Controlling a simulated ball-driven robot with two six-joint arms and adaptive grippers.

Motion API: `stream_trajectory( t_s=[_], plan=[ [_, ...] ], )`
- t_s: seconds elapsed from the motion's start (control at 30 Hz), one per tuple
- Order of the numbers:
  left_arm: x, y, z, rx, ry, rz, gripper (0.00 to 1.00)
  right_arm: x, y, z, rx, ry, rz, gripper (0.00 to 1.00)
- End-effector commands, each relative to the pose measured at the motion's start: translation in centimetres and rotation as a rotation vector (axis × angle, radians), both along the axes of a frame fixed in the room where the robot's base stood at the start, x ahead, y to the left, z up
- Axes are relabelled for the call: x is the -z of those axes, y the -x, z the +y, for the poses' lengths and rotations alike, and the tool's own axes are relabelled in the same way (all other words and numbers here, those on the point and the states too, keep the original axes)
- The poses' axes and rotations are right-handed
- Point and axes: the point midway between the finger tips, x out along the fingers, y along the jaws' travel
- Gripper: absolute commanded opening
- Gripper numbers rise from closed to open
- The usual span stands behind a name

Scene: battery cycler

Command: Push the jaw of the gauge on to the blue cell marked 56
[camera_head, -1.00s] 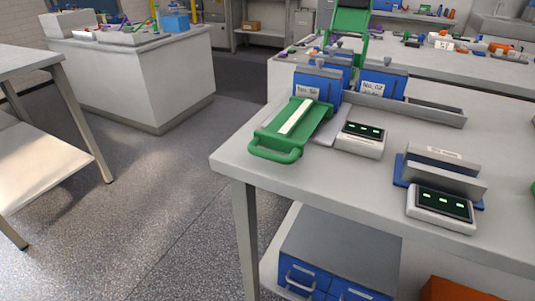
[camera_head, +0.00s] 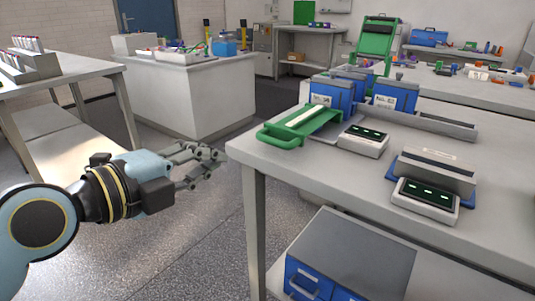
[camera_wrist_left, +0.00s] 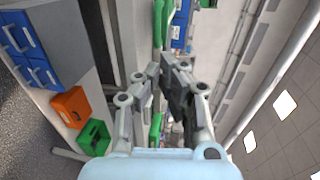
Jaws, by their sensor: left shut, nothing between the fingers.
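The green gauge slide (camera_head: 298,124) with a pale strip lies on the bench near its left corner, its looped handle toward the near edge. Just behind it stands a blue cell (camera_head: 334,88) whose label seems to read No. 56. A second blue cell (camera_head: 396,92), labelled No. 62, stands to its right. Whether the jaw touches the cell is too small to tell. My left gripper (camera_head: 218,160) is shut and empty, left of the bench corner and apart from the handle. It also shows in the left wrist view (camera_wrist_left: 168,75). My right gripper is out of view.
A small display box (camera_head: 363,140) stands right of the slide. A grey holder (camera_head: 436,172) and another display box (camera_head: 426,200) are further right. A grey cabinet with blue drawers (camera_head: 355,250) sits under the bench. The floor left of the bench is clear.

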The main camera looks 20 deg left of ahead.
Motion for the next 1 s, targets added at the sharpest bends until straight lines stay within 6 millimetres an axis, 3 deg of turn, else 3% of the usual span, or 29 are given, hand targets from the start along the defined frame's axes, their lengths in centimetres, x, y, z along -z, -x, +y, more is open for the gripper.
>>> stream_trajectory(
  t_s=[0.27,0.6,0.8,1.0],
  plan=[
    [0.8,-4.2,-1.5,-0.003,0.007,-0.001,0.0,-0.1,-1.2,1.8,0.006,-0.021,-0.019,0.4],
    [2.1,-10.4,-3.7,-0.003,0.004,0.002,0.0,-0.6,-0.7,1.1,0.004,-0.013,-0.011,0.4],
    [2.7,-12.3,-4.4,-0.003,0.004,0.003,0.0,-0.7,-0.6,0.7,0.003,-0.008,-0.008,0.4],
    [2.8,-12.7,-4.5,-0.004,0.002,0.003,0.0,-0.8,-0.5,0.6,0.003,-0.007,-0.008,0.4]
  ],
)
